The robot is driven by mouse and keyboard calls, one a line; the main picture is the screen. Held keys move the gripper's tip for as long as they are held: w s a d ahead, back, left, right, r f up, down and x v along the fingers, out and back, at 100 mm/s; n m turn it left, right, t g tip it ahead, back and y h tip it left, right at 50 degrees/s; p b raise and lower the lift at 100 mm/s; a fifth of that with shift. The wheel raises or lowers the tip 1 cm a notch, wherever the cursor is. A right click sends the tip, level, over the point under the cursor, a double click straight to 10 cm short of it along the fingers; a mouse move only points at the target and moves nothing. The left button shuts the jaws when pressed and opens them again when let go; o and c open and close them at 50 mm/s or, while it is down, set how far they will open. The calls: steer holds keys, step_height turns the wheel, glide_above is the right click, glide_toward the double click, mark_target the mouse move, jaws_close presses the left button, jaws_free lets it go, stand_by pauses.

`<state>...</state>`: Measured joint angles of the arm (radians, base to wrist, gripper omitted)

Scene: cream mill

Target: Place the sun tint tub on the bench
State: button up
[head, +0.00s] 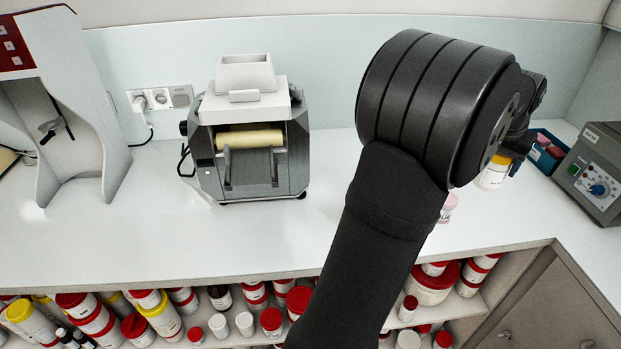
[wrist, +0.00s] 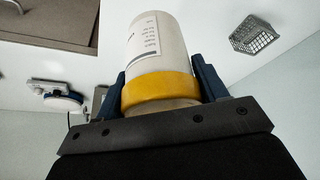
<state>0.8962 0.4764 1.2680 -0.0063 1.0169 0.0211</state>
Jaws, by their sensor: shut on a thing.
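My gripper (head: 512,150) is at the right, above the white bench (head: 340,215), partly hidden behind my dark arm. It is shut on a white tub with a yellow lid (head: 492,175), which I take as the sun tint tub. In the wrist view the blue fingers of my gripper (wrist: 161,85) hold the tub (wrist: 160,45) on both sides at its yellow lid. Its label is too small to read. In the head view the tub looks upright with its lid up. I cannot tell whether its base touches the bench.
A small pink-topped tub (head: 448,206) stands on the bench, partly behind my arm. A blue bin (head: 540,160) and a grey control box (head: 597,175) are at the right. A roller mill (head: 250,150) stands left of centre. Bench between mill and arm is clear.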

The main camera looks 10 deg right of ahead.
steer(key=w+a+r+n+t+y, duration=0.1)
steer(key=w+a+r+n, duration=0.35)
steer(key=a, duration=1.75)
steer(key=a+r+n+y, duration=0.15)
steer(key=a+r, duration=0.55)
steer(key=a, duration=1.4)
steer(key=w+a+r+n+t+y, duration=0.1)
steer(key=w+a+r+n, duration=0.35)
steer(key=a, duration=1.75)
steer(key=shift+s+a+f+n+y, duration=0.1)
steer(key=shift+s+a+f+n, duration=0.45)
steer(key=shift+a+f, duration=4)
steer(key=shift+s+a+f+n+y, duration=0.15)
steer(key=shift+s+a+f, duration=0.75)
steer(key=shift+a+f, duration=3.65)
steer(key=shift+s+a+f+n+y, duration=0.1)
steer(key=shift+s+a+f+n, duration=0.45)
steer(key=shift+a+f, duration=4)
steer(key=d+f, duration=0.3)
steer(key=shift+s, duration=0.15)
